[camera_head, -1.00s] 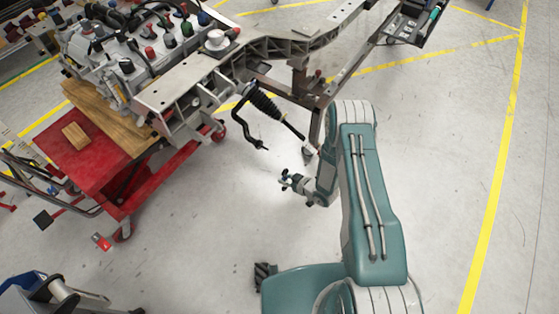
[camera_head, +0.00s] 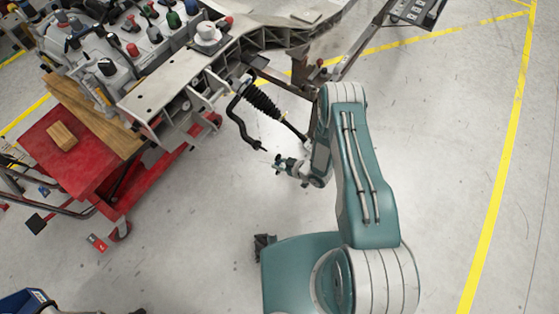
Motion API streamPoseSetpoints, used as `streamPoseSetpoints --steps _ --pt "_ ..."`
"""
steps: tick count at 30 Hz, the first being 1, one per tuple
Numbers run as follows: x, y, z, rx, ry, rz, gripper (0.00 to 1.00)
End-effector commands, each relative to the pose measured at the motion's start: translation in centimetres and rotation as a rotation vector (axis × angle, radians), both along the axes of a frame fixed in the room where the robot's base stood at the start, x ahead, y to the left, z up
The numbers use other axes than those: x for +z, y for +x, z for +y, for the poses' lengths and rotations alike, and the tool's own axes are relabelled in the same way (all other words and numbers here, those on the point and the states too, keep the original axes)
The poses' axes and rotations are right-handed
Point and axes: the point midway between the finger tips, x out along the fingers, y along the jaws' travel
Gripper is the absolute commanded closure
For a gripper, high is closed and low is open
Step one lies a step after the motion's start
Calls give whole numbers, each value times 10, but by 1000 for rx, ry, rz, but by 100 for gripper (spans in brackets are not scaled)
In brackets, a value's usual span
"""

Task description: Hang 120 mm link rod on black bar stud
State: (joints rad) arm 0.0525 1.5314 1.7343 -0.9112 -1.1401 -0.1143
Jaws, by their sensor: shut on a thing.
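My gripper (camera_head: 279,162) is small in the view, at the end of my green and white arm, over the open floor just below the chassis fixture. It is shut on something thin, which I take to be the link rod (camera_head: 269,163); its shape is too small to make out. A curved black bar (camera_head: 235,113) hangs from the fixture beside a black ribbed boot (camera_head: 262,100). The bar's lower end (camera_head: 259,147) is just up and left of my gripper, with a gap that I cannot judge in depth. The stud itself is too small to tell.
The grey chassis frame (camera_head: 160,95) carries an engine with coloured caps. A red cart (camera_head: 70,150) with wooden blocks stands at left. A frame leg stands behind my arm.

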Motion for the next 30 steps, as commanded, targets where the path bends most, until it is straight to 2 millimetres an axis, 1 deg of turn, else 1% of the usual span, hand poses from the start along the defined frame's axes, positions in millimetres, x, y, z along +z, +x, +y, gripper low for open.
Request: streamPoseSetpoints --steps 15,20,30 --pt "0 23 29 -1 0 -1 100" --pt "0 25 31 -1 0 -1 100" --pt "1 24 30 -1 1 0 100"
